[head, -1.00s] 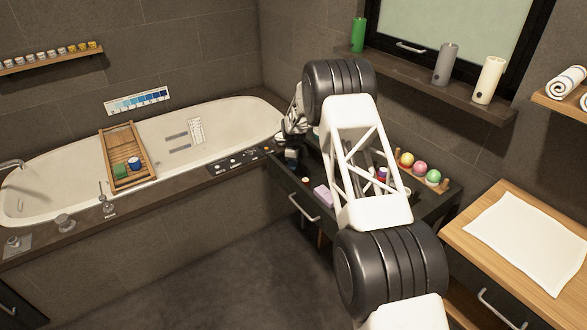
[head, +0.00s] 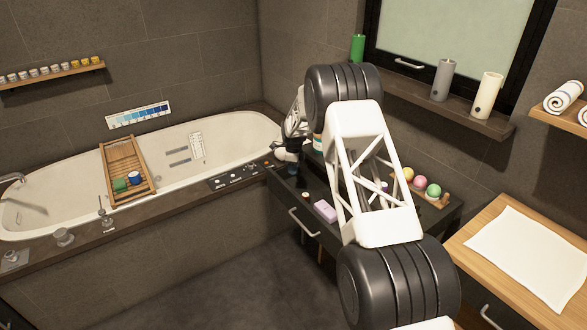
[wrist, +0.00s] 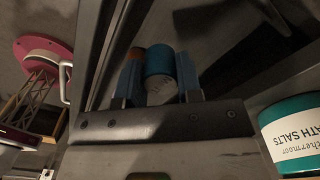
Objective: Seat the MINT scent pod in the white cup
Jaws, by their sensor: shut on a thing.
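In the wrist view my gripper (wrist: 159,85) has its two blue-tipped fingers closed on a small round pod (wrist: 158,60), teal with a pale lettered face. The lettering is too small and dark to read, so I cannot confirm that it says MINT. In the head view my gripper (head: 292,163) is at the far left end of the dark vanity, near the tub's corner. The pod does not show clearly there. I cannot make out the white cup in either view.
A teal bath salts jar (wrist: 293,135) stands right of my gripper in the wrist view. A pink soap (head: 325,211) and colored balls (head: 420,183) lie on the vanity. My arm hides much of its top. The tub (head: 235,135) with a wooden caddy (head: 118,158) is left.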

